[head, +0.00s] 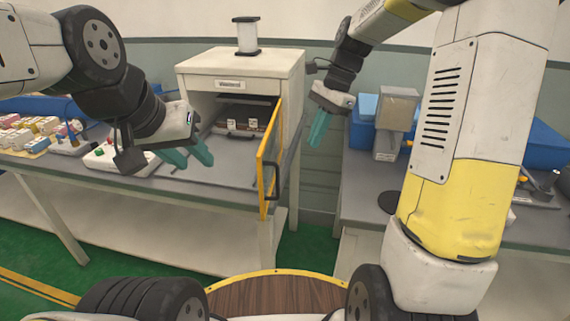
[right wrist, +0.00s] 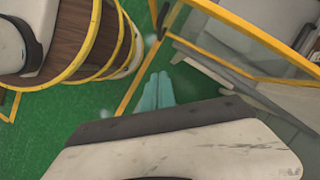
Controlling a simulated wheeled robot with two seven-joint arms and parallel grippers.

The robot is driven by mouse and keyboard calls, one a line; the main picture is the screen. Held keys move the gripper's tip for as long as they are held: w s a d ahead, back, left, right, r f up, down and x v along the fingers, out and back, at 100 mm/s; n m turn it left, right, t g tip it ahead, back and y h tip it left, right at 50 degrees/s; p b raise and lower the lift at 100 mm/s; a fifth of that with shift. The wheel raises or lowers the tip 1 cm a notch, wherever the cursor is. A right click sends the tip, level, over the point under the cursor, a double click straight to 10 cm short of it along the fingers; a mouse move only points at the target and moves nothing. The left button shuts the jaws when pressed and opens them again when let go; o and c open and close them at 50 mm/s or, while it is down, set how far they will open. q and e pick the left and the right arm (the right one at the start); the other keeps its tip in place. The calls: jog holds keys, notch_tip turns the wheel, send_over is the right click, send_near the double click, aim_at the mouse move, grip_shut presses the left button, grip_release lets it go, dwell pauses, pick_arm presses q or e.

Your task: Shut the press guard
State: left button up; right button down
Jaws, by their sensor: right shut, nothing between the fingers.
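The press (head: 240,66) is a pale cabinet on the table, with a dark tool inside its open front. Its guard (head: 262,160), a clear panel in a yellow frame, stands swung open at the press's right side and juts toward me. A dark handle (head: 273,181) is on the guard's right face. The guard also shows in the right wrist view (right wrist: 243,41). My right gripper (head: 316,138) is shut and empty, to the right of the guard and apart from it; its fingers show in the right wrist view (right wrist: 157,90). My left gripper (head: 197,160) is open and empty before the press opening.
A white spool (head: 246,36) stands on the press. A button box (head: 113,158) and small parts lie at the left of the table (head: 150,186). A grey dispenser (head: 396,110) and blue bins stand on the right bench. A gap separates the two tables.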

jog(key=s+a+f, duration=0.2)
jog(key=a+f, duration=0.5)
jog(key=f, duration=0.3)
jog(key=shift+a+f+m+g, duration=0.15)
jog(key=shift+f+m+g, duration=0.15)
jog(key=shift+f+m, duration=0.1)
